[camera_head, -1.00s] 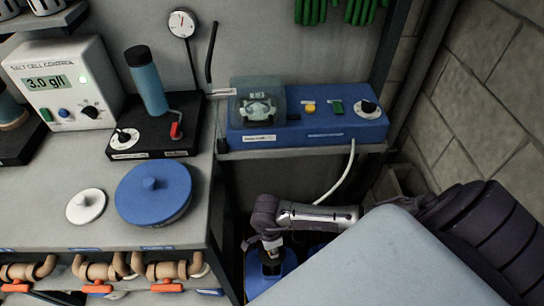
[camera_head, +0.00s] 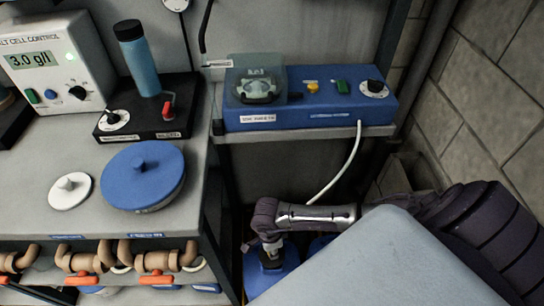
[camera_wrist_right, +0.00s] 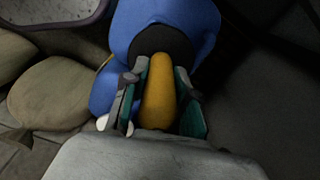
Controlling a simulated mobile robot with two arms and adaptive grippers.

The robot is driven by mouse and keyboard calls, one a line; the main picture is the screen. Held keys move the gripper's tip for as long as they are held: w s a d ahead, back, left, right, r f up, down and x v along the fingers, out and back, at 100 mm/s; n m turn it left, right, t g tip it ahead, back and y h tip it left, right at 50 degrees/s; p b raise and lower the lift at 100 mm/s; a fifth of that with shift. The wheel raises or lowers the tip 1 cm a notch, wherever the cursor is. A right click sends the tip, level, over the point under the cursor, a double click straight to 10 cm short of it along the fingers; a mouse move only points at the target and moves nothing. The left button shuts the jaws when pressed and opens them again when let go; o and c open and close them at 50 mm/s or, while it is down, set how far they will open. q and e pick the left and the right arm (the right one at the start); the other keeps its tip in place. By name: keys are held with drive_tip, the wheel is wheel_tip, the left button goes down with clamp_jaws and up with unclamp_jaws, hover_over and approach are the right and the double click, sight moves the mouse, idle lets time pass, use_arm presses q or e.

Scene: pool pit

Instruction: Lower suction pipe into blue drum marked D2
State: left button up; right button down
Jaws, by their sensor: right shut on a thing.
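A blue drum (camera_head: 270,277) stands on the floor below the pump shelf in the head view. It also shows in the wrist view (camera_wrist_right: 192,20), with a round dark opening or collar (camera_wrist_right: 150,38) on top. No D2 mark is readable. My right gripper (camera_head: 271,247) is over the drum, pointing down. In the wrist view its fingers are shut on a yellow-orange tubular piece (camera_wrist_right: 159,95), seemingly the suction pipe, whose far end overlaps the dark top. I cannot tell whether its tip is inside. My left gripper is out of view.
A blue pump unit (camera_head: 310,105) sits on the shelf, and a pale hose (camera_head: 342,168) hangs from it. More blue (camera_head: 319,244) shows behind my arm. The bench (camera_head: 105,222) with a blue lid (camera_head: 142,180) is left; a block wall (camera_head: 490,110) is right.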

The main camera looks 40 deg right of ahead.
drive_tip(key=shift+f+b, duration=1.3)
drive_tip(key=shift+f, duration=0.55)
drive_tip(key=shift+s+f, duration=0.1)
drive_tip(key=shift+f, duration=0.15)
drive_tip(key=c, duration=0.8)
unclamp_jaws()
drive_tip(key=shift+r, duration=0.25)
wheel_tip(320, 180, up, 30)
drive_tip(key=p, duration=2.4)
drive_tip(key=shift+r+p, duration=0.1)
drive_tip(key=shift+p, duration=0.3)
